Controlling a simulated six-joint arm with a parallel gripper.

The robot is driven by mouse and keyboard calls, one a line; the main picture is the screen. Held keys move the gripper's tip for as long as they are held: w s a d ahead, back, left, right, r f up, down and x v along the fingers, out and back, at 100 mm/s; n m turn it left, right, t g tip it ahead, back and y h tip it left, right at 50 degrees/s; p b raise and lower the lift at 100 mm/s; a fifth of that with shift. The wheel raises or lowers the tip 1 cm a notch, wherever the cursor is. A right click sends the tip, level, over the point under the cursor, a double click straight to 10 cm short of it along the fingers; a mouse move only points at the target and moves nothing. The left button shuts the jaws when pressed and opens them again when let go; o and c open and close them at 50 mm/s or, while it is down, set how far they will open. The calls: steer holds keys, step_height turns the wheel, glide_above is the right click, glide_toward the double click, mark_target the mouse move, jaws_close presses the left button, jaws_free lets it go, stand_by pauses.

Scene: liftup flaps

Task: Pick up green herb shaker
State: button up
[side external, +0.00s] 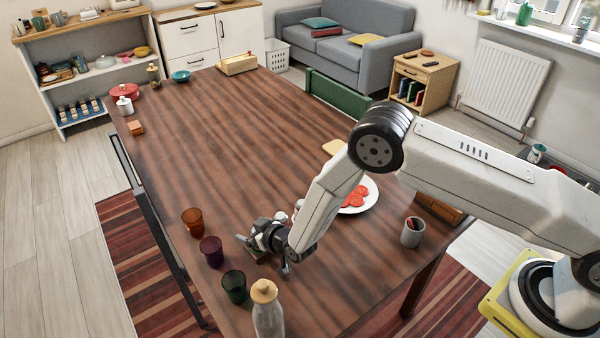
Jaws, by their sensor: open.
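My gripper (259,243) is low over the near part of the wooden table (215,130), pointing left and down, and it is open. A small dark greenish patch shows at its fingers; I cannot tell whether this is the green herb shaker or part of the gripper. No herb shaker shows clearly elsewhere on the table. A small whitish and red item (297,208) is partly hidden behind my wrist.
Orange (192,222), purple (211,252) and green (234,287) glasses stand left of my gripper. A corked bottle (267,310) stands in front. A plate with red slices (357,197) and a grey cup (412,232) are to the right. The table's middle is clear.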

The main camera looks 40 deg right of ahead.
steer(key=shift+c, duration=0.3)
jaws_close()
steer(key=shift+r, duration=0.7)
steer(key=s+d+r, duration=0.4)
steer(key=s+r, duration=0.7)
steer(key=s, duration=0.2)
steer(key=shift+s+d+r, duration=0.15)
steer(key=shift+s+r, duration=0.05)
steer(key=shift+r, duration=0.1)
stand_by(0.3)
